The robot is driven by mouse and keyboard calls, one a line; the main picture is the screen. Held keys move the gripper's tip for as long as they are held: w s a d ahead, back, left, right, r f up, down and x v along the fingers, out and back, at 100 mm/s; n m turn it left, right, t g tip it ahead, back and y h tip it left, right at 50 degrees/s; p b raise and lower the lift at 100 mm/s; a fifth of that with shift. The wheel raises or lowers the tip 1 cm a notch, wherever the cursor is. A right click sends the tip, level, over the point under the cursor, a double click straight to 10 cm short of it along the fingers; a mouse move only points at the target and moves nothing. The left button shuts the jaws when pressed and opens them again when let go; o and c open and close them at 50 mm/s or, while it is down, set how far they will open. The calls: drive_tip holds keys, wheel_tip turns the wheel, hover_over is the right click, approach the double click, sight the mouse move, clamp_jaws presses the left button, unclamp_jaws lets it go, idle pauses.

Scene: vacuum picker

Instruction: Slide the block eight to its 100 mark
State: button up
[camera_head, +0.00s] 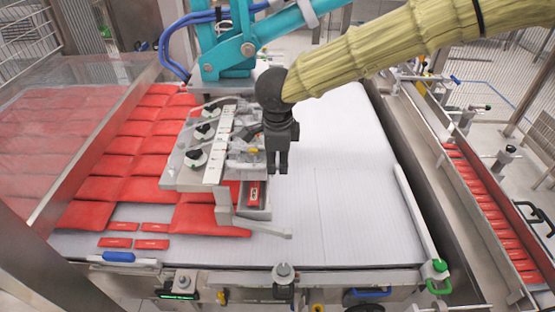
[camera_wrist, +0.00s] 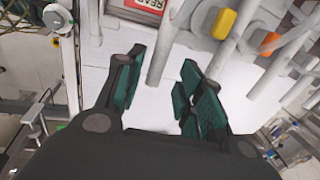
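The block eight cannot be told apart in either view, because the marks are too small to read. A metal fixture (camera_head: 195,178) with black knobs and a pale marked strip (camera_head: 219,145) stands over the red packs. My gripper (camera_head: 277,172) points down at the right side of this fixture and hides part of it. In the wrist view, the two fingers of my gripper (camera_wrist: 160,88) stand apart with nothing between them. Pale rods, a yellow piece (camera_wrist: 224,24) and an orange piece (camera_wrist: 268,42) lie beyond the fingers in that view.
Red packs (camera_head: 110,175) cover the left of the white conveyor (camera_head: 340,190); its right side is clear. A red-labelled part (camera_head: 255,194) sits below the fixture. A teal arm frame (camera_head: 240,45) stands behind. A rail (camera_head: 420,220) bounds the right side.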

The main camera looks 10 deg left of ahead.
wheel_tip(320, 180, up, 11)
drive_tip(key=s, duration=0.2)
drive_tip(key=shift+d, duration=0.2)
